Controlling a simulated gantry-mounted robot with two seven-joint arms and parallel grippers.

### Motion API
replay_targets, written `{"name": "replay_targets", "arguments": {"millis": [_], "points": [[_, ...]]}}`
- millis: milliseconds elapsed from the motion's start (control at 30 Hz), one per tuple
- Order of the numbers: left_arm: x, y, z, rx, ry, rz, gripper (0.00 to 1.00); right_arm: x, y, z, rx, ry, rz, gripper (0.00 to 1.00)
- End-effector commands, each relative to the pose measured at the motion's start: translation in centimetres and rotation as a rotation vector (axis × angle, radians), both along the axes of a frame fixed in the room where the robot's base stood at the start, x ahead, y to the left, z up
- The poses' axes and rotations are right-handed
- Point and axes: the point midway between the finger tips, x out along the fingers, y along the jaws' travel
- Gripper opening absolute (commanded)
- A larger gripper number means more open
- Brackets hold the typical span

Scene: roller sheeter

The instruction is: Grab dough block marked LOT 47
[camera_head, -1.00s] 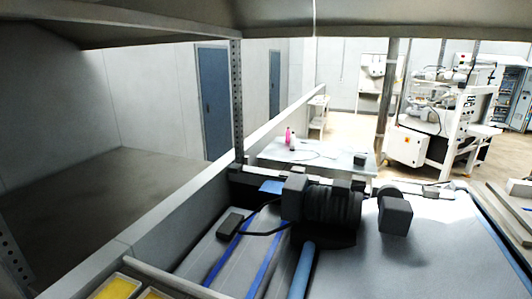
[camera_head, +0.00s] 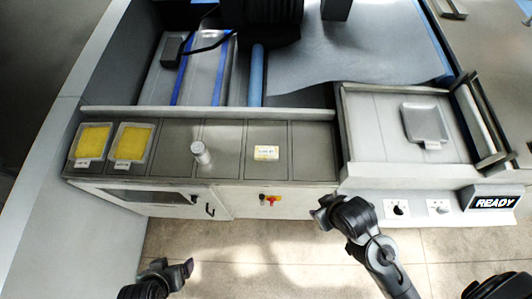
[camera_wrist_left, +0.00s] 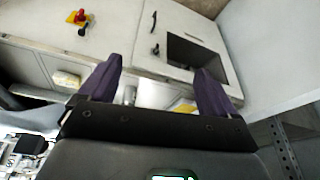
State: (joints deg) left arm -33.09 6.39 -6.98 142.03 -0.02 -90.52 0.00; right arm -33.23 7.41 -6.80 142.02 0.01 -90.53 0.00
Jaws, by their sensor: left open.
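Two yellow blocks, (camera_head: 93,141) and (camera_head: 132,143), lie in shallow trays at the left end of the counter in the head view. Each tray has a small white label at its front, too small to read; I cannot tell which says LOT 47. Part of a yellow block (camera_wrist_left: 183,106) shows low between my fingers in the left wrist view. My left gripper (camera_head: 178,271) is open and empty in front of the counter, below the trays; its fingers (camera_wrist_left: 158,85) stand wide apart in the wrist view. My right gripper (camera_head: 324,212) is near the counter front; its jaws are unclear.
A metal cylinder (camera_head: 200,153) and a pale labelled block (camera_head: 265,153) stand on the counter. A red-and-yellow switch (camera_head: 269,199) sits on its front. A grey tray (camera_head: 425,123) lies at right, above a READY display (camera_head: 495,202). The floor in front is clear.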

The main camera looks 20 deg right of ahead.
Motion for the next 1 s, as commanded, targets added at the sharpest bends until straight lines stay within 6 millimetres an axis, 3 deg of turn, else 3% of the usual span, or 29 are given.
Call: {"name": "replay_targets", "arguments": {"millis": [400, 500, 767, 900, 1000], "points": [[-0.1, 0.2, 0.0, 0.007, 0.001, -0.003, 0.91, 0.0, 0.3, 0.1, 0.01, -0.001, -0.004, 0.43], [-0.1, 0.3, 0.0, 0.011, 0.001, -0.005, 1.0, 0.0, 0.4, 0.1, 0.013, -0.001, -0.005, 0.43], [0.0, 0.3, 0.0, 0.004, -0.002, 0.01, 1.0, 0.0, 0.4, 0.1, 0.014, -0.001, -0.006, 0.43], [1.5, -0.3, 0.6, -0.019, -0.091, 0.02, 1.0, 0.0, 0.4, 0.1, 0.013, -0.001, -0.006, 0.43], [3.2, -1.8, -0.1, -0.045, -0.185, -0.026, 1.0, 0.0, 0.4, 0.1, 0.013, -0.001, -0.005, 0.43]]}}
